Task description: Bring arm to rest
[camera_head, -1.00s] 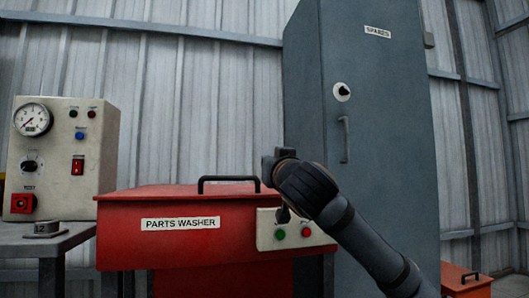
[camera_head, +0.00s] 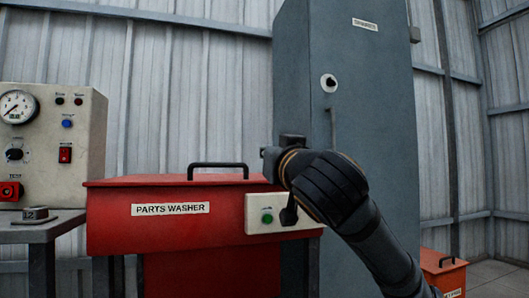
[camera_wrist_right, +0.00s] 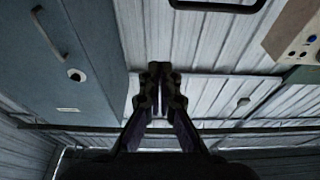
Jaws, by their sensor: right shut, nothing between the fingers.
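My right arm comes in from the lower right in the head view. Corrugated wall lies behind the fingers in that view. My left gripper does not show.
A red parts washer (camera_head: 120,235) with a black lid handle stands close by. Its cream panel (camera_head: 258,222) has a green button. A grey cabinet (camera_head: 375,130) stands behind. A gauge box (camera_head: 85,140) sits on a bench at left. An orange bin (camera_head: 440,275) is at lower right.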

